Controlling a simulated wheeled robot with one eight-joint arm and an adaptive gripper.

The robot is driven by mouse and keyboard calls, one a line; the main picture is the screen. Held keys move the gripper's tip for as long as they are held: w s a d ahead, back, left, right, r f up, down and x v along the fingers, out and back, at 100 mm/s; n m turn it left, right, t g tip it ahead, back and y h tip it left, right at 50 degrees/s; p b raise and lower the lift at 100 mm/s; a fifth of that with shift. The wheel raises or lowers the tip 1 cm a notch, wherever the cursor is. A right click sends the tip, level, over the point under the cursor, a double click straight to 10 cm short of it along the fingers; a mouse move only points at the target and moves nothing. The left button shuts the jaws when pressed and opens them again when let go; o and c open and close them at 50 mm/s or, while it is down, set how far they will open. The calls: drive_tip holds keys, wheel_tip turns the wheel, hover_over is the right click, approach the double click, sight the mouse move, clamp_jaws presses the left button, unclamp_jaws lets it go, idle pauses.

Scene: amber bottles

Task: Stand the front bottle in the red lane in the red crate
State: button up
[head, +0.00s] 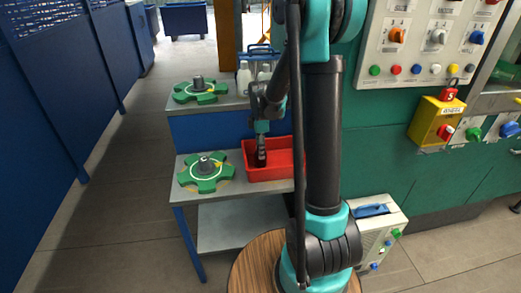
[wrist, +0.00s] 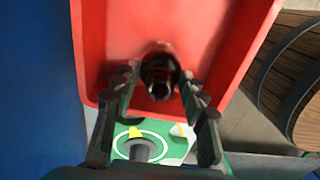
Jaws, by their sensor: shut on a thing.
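The red crate (head: 290,168) stands on the lower grey shelf and fills the upper part of the wrist view (wrist: 92,50). My gripper (head: 261,138) points down at the crate's left part. In the wrist view its two fingers (wrist: 160,88) are closed around a dark bottle (wrist: 160,74), whose neck end faces the camera. The bottle is over or inside the crate; I cannot tell whether its base touches the floor. No lane marked red can be made out in these views.
A green star-shaped wheel (head: 205,172) lies left of the crate on the same shelf. Another green wheel (head: 200,90) sits on the upper shelf. White bottles (head: 244,75) stand in a blue carrier at the back. A green panel wall (head: 375,150) is at right.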

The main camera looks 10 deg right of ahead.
drive_tip(key=shift+f, duration=0.2)
drive_tip(key=o, duration=1.2)
wheel_tip(320, 180, up, 11)
drive_tip(key=shift+r, duration=0.1)
drive_tip(key=s+d+f+m+t, duration=0.1)
drive_tip(key=s+f+m, duration=0.2)
drive_tip(key=s+m, duration=0.3)
drive_tip(key=s+d+f+m+t, duration=0.1)
drive_tip(key=s+d+f+m, duration=0.1)
drive_tip(key=s+m, duration=0.4)
drive_tip(key=s+d+f+m+t, duration=0.1)
drive_tip(key=s+f+m, duration=0.3)
drive_tip(key=s, duration=0.6)
drive_tip(key=shift+d+f+m+t, duration=0.35)
drive_tip(key=shift+m+t, duration=0.25)
drive_tip(key=shift+m, duration=0.4)
